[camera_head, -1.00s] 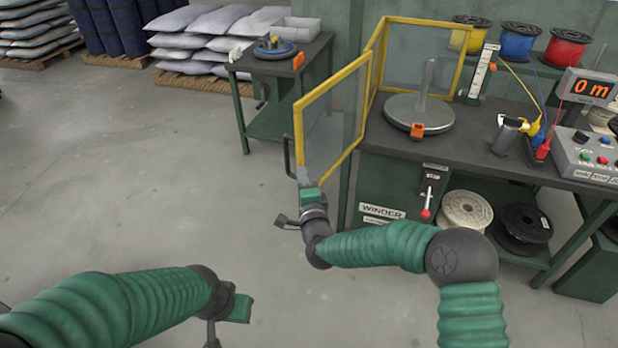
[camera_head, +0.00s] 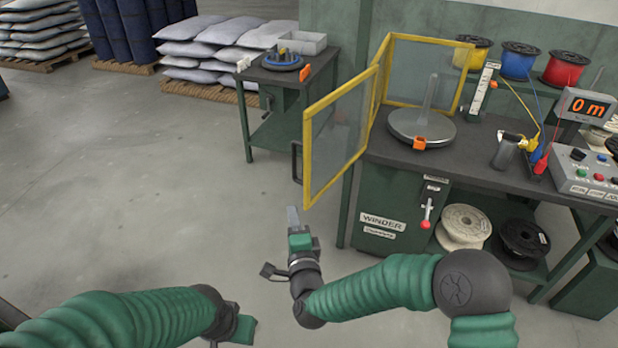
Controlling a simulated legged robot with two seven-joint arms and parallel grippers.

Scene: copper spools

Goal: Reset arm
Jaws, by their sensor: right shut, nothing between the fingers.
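My right arm (camera_head: 375,287) comes in from the lower right, and its gripper (camera_head: 293,218) is shut and empty. The gripper is over the floor in front of the yellow-framed guard door (camera_head: 309,150), apart from the door's dark handle (camera_head: 296,162). My left arm (camera_head: 125,318) comes in from the lower left. Its wrist end (camera_head: 240,328) is low in the picture, and its fingers are too hidden to read. The guard door stands open at the left of the winder bench (camera_head: 385,205).
A small side table (camera_head: 310,68) stands behind.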

